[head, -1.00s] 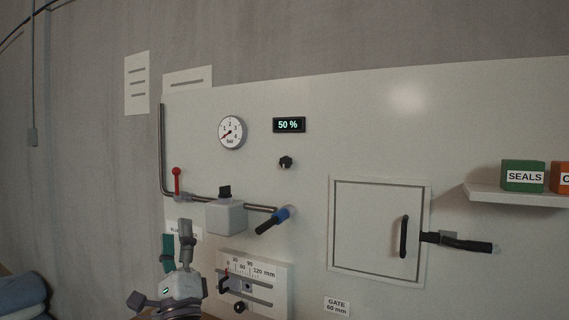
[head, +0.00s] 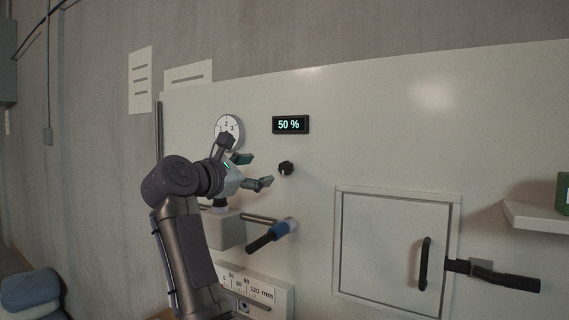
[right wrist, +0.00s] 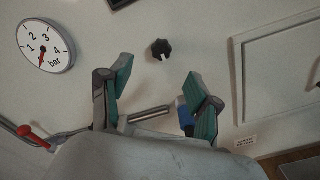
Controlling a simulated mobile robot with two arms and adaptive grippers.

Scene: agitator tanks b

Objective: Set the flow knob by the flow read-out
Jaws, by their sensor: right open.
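The flow read-out (head: 290,125) is a black display showing "50 %" in green on the pale panel. The small black knob (head: 286,168) sits on the panel below it. It also shows in the right wrist view (right wrist: 161,49), beyond and between the fingers, with a light mark at its lower edge. My right gripper (head: 256,170) is open and empty, just left of the knob in the head view and apart from it. Its two green-padded fingers (right wrist: 157,98) show spread in the right wrist view. My left gripper is not in view.
A pressure gauge (head: 228,131) is partly hidden behind my right gripper. A pipe with a blue-and-black handle (head: 270,235) juts out below the knob. A square door (head: 385,250) with a black handle stands to the right. The panel around the knob is clear.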

